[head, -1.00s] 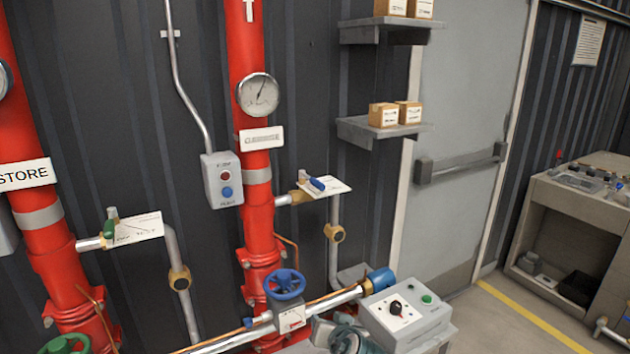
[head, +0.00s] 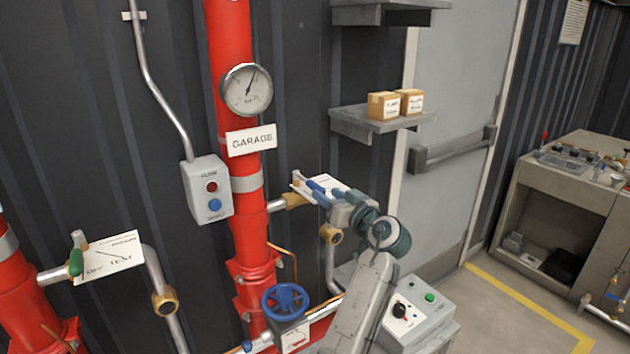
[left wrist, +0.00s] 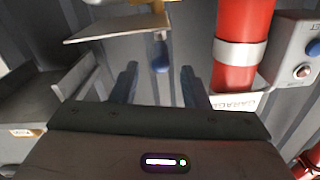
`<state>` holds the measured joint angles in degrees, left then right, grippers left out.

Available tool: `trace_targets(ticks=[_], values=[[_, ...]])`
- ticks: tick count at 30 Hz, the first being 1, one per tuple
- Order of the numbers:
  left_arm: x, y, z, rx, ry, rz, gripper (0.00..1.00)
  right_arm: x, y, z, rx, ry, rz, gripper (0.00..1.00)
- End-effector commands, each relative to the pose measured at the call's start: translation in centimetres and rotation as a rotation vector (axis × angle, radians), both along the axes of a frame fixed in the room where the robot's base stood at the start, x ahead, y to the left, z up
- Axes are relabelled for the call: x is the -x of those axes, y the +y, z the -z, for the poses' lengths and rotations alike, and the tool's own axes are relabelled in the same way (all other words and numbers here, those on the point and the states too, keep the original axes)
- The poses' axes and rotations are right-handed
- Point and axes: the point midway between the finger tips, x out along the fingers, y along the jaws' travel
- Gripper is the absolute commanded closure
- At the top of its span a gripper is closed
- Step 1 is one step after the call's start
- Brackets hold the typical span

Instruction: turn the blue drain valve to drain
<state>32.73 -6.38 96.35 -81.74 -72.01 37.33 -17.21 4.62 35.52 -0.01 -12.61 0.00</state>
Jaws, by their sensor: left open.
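The drain valve's blue lever (left wrist: 161,60) hangs from its brass fitting, ahead of and between my left gripper's open fingers (left wrist: 157,85) in the left wrist view. The fingers stand on either side of its line and do not visibly grip it. In the head view, my left gripper (head: 318,189) is at the valve on the GARAGE pipe, in front of its white plate (head: 328,180). It largely hides the lever there. The brass valve body (head: 292,200) shows to the left of the fingers. My right gripper is not in view.
The red GARAGE pipe (head: 233,195) and a grey button box (head: 207,190) stand left of the gripper. A blue handwheel (head: 285,301) and a grey control box (head: 415,318) are below. A shelf with cartons (head: 375,122) is above right. Another valve with a green lever (head: 76,262) is at left.

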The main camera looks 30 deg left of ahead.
Motion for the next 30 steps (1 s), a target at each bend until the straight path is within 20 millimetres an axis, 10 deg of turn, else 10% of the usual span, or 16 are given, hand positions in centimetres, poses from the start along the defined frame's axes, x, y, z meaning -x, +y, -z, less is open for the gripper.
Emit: trace_targets(ticks=[9,22,30], values=[[-1.9,4.7,-0.3,-0.002,0.001,-0.001,0.59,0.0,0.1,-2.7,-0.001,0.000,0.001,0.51],[-2.3,5.7,0.0,0.001,0.000,0.001,0.59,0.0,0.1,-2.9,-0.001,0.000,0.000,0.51],[-2.3,5.6,0.0,0.001,0.000,0.001,1.00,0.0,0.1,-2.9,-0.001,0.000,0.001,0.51]])
